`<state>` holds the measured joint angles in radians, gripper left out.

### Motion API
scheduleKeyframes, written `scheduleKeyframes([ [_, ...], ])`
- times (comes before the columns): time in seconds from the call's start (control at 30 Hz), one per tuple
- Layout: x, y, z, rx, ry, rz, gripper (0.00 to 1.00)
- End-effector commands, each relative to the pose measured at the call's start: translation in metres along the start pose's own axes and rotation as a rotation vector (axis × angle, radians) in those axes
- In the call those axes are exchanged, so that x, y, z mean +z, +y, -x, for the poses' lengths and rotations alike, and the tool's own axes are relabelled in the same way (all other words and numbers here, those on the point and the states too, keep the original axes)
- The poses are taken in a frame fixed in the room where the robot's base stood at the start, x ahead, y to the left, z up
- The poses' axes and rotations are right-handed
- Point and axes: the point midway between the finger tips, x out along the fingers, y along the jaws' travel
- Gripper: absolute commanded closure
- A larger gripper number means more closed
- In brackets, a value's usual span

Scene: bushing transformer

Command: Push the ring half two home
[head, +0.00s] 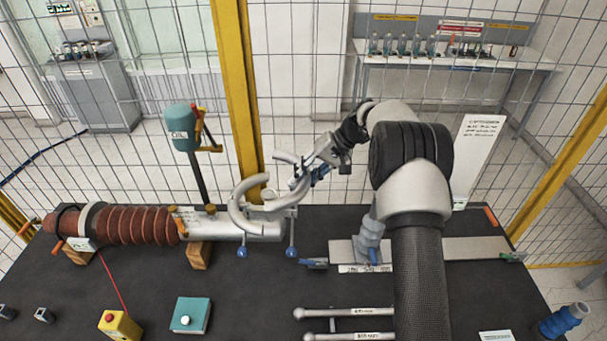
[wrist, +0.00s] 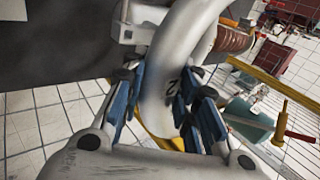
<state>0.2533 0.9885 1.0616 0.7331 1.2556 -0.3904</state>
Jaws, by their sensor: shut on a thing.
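Another grey C-shaped ring half (head: 237,208) stands around the left side of the bushing's metal end (head: 222,228). The held half is to its right, with its curve above and near the tube's right end. I cannot tell whether the two halves touch. Two blue knobs (head: 241,252) (head: 291,252) hang below the ring area.
The brown ribbed bushing (head: 140,226) lies on wooden blocks (head: 200,254) at the left. A green OIL container (head: 181,127) stands behind on a post. A teal box (head: 191,315), a yellow button box (head: 119,325) and silver rods (head: 345,313) lie in front. A mesh fence surrounds the table.

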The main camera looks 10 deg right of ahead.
Motion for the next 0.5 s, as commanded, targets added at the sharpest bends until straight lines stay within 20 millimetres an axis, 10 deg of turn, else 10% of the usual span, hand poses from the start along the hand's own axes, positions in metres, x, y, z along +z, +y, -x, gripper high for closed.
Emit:
scheduleKeyframes([
  [0.5,0.001,0.019,-0.022,-0.007,-0.002,0.003,1.00],
])
